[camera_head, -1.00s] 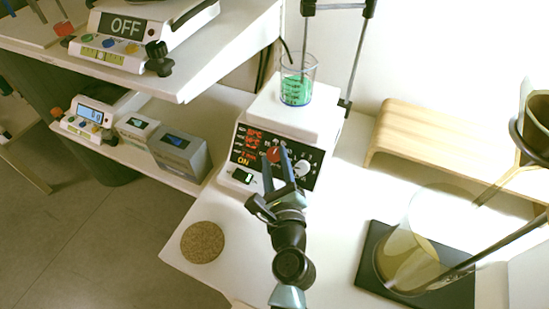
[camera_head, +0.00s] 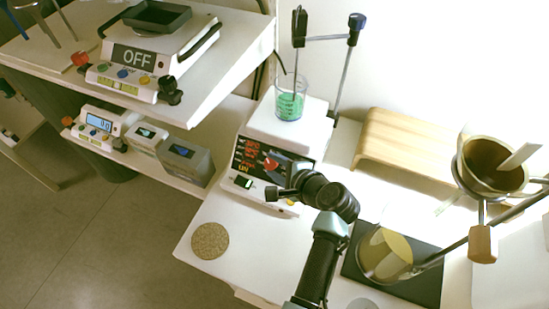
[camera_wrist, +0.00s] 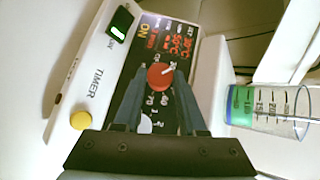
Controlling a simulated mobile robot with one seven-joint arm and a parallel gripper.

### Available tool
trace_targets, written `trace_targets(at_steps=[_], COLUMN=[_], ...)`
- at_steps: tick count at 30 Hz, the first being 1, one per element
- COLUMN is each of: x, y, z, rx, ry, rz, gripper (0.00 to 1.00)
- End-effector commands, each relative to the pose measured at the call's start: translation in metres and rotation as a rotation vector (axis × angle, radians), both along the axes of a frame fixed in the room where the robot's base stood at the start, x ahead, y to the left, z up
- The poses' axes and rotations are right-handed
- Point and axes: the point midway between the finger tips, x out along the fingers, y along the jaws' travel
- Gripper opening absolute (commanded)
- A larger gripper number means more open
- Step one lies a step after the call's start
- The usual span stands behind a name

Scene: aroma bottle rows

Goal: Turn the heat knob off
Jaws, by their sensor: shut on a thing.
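The hot plate (camera_head: 288,130) is a white box with a dark front panel, in the middle of the head view. Its round red knob (camera_wrist: 160,77) lies between the fingers of my gripper (camera_wrist: 159,82) in the wrist view, and the fingers are shut on it. The red knob also shows in the head view (camera_head: 270,163), where my arm hides much of the panel. The panel's display (camera_wrist: 173,42) is lit with red temperature figures and a yellow "ON". A white knob (camera_wrist: 146,124) lies lower on the panel, partly hidden by my gripper.
A beaker of green liquid (camera_head: 289,102) stands on the hot plate. A stand rod rises behind it. A cork mat (camera_head: 209,241) lies at front left.

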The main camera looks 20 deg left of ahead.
Motion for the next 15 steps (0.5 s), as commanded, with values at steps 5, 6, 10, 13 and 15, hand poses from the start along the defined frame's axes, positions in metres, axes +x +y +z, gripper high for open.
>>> trace_targets(at_steps=[5, 6, 10, 13, 15], x=[0.0031, 0.0031, 0.0044, 0.0050, 0.0058], y=[0.0003, 0.0006, 0.0016, 0.0027, 0.0032], z=[0.0082, 0.0080, 0.0090, 0.0094, 0.0096], rx=[-0.130, -0.159, -0.255, -0.326, -0.378], ry=[0.004, 0.006, 0.008, 0.011, 0.013], rz=[0.107, 0.132, 0.211, 0.272, 0.315], gripper=[0.00, 0.00, 0.00, 0.00, 0.00])
